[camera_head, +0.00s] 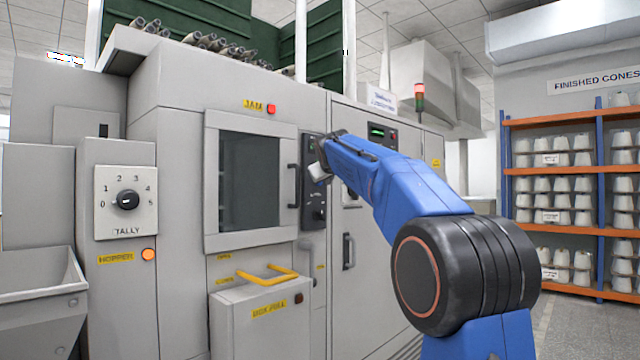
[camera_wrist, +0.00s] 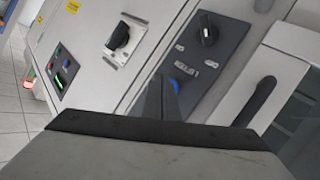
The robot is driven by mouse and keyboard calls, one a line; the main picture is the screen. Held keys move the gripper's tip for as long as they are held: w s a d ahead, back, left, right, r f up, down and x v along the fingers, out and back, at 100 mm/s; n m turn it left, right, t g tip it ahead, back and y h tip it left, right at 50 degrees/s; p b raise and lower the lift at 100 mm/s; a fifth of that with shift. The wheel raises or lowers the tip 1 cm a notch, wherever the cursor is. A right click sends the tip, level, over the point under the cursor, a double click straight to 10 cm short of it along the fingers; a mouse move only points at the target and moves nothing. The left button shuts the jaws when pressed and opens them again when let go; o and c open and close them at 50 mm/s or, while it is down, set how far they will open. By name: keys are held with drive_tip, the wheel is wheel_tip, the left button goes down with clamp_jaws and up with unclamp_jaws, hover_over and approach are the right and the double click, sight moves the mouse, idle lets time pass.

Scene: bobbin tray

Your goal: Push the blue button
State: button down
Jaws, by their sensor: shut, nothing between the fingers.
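The blue button shows as a small blue patch (camera_wrist: 175,86) on the dark control panel (camera_wrist: 217,62) in the wrist view, partly hidden behind my gripper (camera_wrist: 166,84). The gripper's shut, dark fingers come up from behind the grey housing, their tips over or right beside the button. I cannot tell whether they touch it. In the head view my gripper (camera_head: 319,172) is in front of the dark panel (camera_head: 308,218), right of the machine window, and the button is not visible there.
A black knob (camera_wrist: 207,30) sits on the same panel. Another knob (camera_wrist: 118,37) is on a light plate beside it. A dark door handle (camera_head: 293,186) is close left of the panel. A box with a yellow handle (camera_head: 267,274) juts out below the window.

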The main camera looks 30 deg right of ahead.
drive_tip(key=shift+w, duration=0.1)
drive_tip(key=shift+w+a, duration=0.15)
drive_tip(key=shift+w, duration=0.2)
drive_tip(key=shift+w+a, duration=0.2)
drive_tip(key=shift+w, duration=0.25)
idle(0.9)
drive_tip(key=shift+s, duration=0.1)
drive_tip(key=shift+s+d, duration=0.35)
drive_tip(key=shift+s, duration=0.45)
drive_tip(key=shift+s, duration=0.1)
drive_tip(key=s, duration=0.1)
drive_tip(key=s+d, duration=0.1)
drive_tip(key=s, duration=0.2)
drive_tip(key=shift+s+d, duration=0.25)
drive_tip(key=shift+d, duration=0.1)
idle(0.9)
